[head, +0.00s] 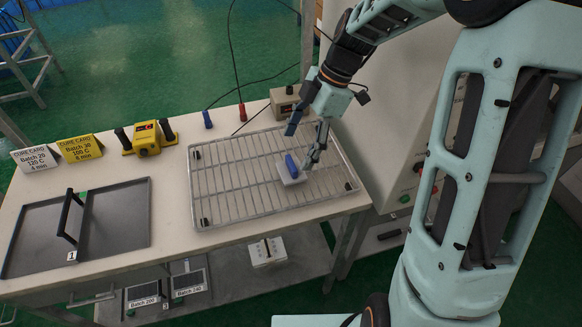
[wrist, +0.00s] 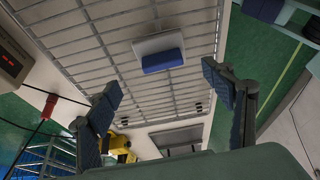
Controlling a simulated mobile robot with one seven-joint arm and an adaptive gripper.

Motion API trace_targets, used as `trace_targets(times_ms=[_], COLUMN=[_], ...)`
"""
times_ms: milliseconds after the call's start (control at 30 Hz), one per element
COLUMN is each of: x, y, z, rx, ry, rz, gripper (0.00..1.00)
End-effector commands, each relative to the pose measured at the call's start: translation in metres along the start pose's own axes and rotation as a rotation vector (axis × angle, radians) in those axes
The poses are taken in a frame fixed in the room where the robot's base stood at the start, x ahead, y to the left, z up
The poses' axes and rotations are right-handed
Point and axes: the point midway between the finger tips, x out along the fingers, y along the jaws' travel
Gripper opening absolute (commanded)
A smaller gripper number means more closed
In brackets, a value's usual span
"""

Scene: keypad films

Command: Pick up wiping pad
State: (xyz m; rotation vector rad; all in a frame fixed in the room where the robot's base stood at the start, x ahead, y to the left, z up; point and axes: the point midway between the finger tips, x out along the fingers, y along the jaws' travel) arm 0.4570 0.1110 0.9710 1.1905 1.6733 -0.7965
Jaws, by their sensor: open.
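The wiping pad (head: 291,168) is a white block with a blue grip on top. It lies on the wire rack (head: 220,197) at the right part of the rack. It also shows in the wrist view (wrist: 159,52), ahead of and between the fingers. My gripper (head: 309,145) is open just above and beside the pad, with one finger near its right side. In the wrist view my gripper (wrist: 170,100) has its two fingers wide apart with nothing between them. The pad appears apart from both fingers.
A dark tray with a handle (head: 115,215) lies on the table's left. A yellow device (head: 147,138) and two cure cards (head: 80,148) stand behind it. Cables and a box (head: 287,102) sit at the back edge. A large pale machine (head: 400,110) stands right of the table.

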Motion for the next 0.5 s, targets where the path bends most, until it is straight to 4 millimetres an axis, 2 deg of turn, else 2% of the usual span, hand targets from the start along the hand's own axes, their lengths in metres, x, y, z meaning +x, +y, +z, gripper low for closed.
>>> trace_targets(times_ms=[167, 500], x=[0.013, 0.057], y=[-0.001, -0.005], z=[0.0, 0.001], rx=[0.002, 0.002], ry=[0.001, 0.001], rz=[-0.001, 0.0], gripper=[0.75, 0.75])
